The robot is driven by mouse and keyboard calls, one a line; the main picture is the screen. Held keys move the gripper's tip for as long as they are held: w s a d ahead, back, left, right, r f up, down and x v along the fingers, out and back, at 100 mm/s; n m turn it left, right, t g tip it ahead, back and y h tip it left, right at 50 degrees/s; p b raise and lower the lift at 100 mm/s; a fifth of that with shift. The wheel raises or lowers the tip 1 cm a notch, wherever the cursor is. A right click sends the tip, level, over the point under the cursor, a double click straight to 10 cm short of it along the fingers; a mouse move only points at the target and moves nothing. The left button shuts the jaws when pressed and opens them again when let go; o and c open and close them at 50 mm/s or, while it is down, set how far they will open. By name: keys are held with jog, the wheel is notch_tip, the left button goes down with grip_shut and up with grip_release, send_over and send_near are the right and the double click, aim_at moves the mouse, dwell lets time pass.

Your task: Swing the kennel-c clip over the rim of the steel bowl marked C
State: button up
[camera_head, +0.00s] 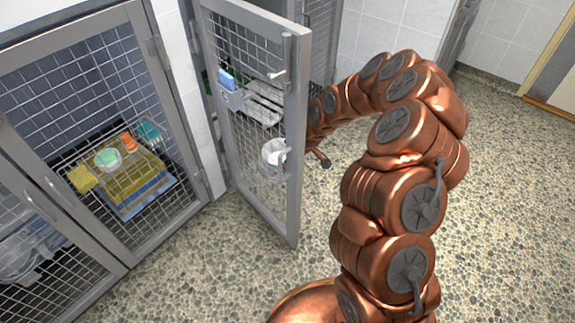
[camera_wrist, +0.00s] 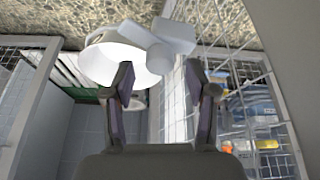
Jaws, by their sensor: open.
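A pale, rounded bowl (camera_head: 272,150) hangs at the mesh of the open kennel door in the head view. In the wrist view a bright bowl (camera_wrist: 112,66) shows at upper left, just beyond my fingers. I cannot read a C mark on it. A pale grey piece with a rounded knob (camera_wrist: 160,52) lies across the bowl's right side; it may be the clip, but I cannot tell whether it hooks over the rim. My gripper (camera_wrist: 163,92) is open, its two dark fingers apart with no object visibly held. In the head view the door and my arm hide it.
The open mesh door (camera_head: 297,130) stands between my view and the gripper. Closed kennels at left hold towels and a green-topped tub (camera_head: 107,158). The pebbled floor at right is clear.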

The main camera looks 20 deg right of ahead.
jog(key=shift+x, duration=1.05)
grip_shut()
